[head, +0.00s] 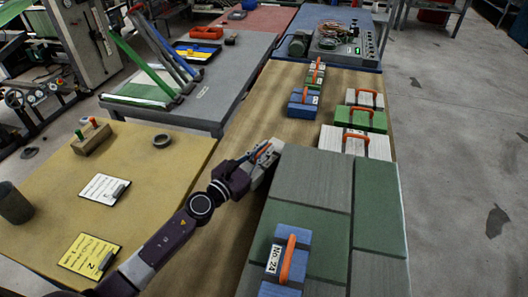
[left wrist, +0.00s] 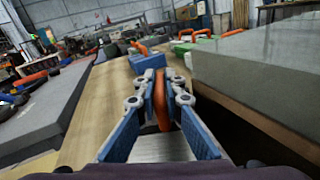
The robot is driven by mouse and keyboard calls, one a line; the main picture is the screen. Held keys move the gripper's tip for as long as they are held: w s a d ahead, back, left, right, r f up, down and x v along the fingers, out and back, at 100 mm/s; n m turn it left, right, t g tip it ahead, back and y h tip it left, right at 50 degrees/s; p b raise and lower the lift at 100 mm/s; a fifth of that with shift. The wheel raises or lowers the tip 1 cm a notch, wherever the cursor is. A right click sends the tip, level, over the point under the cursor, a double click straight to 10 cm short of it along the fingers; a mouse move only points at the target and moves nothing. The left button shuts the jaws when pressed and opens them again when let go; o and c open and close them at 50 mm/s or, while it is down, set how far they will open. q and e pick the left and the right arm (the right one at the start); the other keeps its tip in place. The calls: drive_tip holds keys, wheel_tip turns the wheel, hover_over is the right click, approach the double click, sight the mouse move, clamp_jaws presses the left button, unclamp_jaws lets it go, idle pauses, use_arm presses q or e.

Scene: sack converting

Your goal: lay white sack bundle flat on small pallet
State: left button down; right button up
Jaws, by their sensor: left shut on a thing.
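My left gripper (head: 258,156) is shut on the orange strap of a pale white sack bundle (head: 265,172), beside the left edge of a large grey and green stack. In the left wrist view, the fingers (left wrist: 160,100) close on the orange strap (left wrist: 161,102), with the pale bundle (left wrist: 160,148) below. The gripper hides part of the bundle, and I cannot tell whether it touches the surface beneath. Two other white bundles (head: 365,97) (head: 352,145) lie farther back on the right. I cannot make out which surface is the small pallet. My right gripper is not in view.
The grey and green stack (head: 310,180) carries a blue bundle (head: 287,258) with an orange strap. Another blue bundle (head: 303,105) and green bundles (head: 361,118) lie beyond on the wooden surface (head: 285,85). A yellow table (head: 150,180) with cards stands left.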

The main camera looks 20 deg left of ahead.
use_arm(q)
drive_tip(key=c, duration=2)
unclamp_jaws()
drive_tip(key=shift+c, duration=0.2)
